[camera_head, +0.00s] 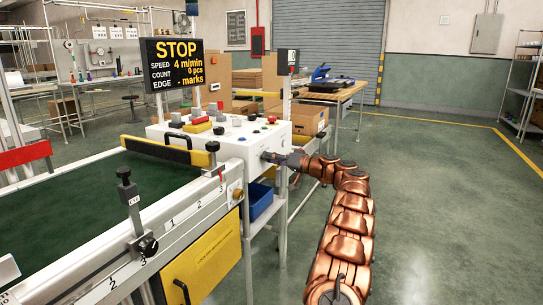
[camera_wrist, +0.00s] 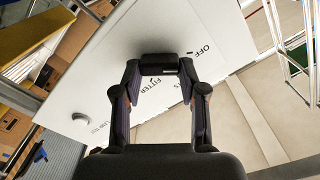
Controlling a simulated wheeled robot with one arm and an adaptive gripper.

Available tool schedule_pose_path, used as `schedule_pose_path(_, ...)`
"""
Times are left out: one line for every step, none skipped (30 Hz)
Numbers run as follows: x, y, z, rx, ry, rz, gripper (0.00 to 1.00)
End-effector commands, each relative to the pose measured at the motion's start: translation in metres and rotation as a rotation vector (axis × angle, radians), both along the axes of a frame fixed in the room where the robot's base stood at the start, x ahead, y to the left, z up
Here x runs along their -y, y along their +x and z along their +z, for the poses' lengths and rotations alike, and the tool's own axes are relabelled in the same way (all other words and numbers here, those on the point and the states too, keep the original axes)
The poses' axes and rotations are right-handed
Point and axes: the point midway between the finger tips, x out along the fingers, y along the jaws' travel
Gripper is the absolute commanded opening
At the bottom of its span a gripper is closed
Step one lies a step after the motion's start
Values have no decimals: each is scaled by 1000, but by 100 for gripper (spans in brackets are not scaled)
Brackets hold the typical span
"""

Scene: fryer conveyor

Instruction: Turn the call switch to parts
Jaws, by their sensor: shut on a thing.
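The call switch (camera_wrist: 158,62) is a black bar-shaped knob on a white panel (camera_wrist: 110,45). In the wrist view its bar lies roughly level across the picture. The label OFF shows to its right and FITTER below it. Another label at the right finger is mostly hidden, so I cannot read it. My gripper (camera_wrist: 160,72) has one finger at each end of the knob and is shut on it. In the head view my gripper (camera_head: 271,157) reaches the right side face of the white control box (camera_head: 250,145); the switch is hidden there.
A smaller grey knob (camera_wrist: 80,116) sits lower left on the panel. Several buttons stand on the box top. A display (camera_head: 172,64) reads STOP. The conveyor (camera_head: 100,205) lies at left, a blue bin (camera_head: 262,200) below the box. Open floor (camera_head: 430,200) is at right.

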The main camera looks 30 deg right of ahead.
Motion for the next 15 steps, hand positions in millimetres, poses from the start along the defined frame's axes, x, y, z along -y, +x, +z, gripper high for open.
schedule_pose_path(-1,0,4,-20,31,1,7)
schedule_pose_path(-1,0,4,-33,51,2,7)
schedule_pose_path(-1,1,5,-50,81,3,7)
schedule_pose_path(-1,1,5,-65,104,3,7)
schedule_pose_path(-1,1,5,-79,128,3,7)
schedule_pose_path(0,1,5,-98,159,2,7)
schedule_pose_path(0,1,5,-113,184,2,7)
schedule_pose_path(0,1,5,-128,209,1,7)
schedule_pose_path(1,1,5,-148,243,1,7)
schedule_pose_path(1,1,5,-161,266,1,7)
schedule_pose_path(1,1,5,-176,291,1,7)
schedule_pose_path(1,1,4,-196,323,1,7)
schedule_pose_path(1,1,4,-211,348,1,7)
schedule_pose_path(1,1,4,-225,371,1,7)
schedule_pose_path(1,1,3,-244,403,1,7)
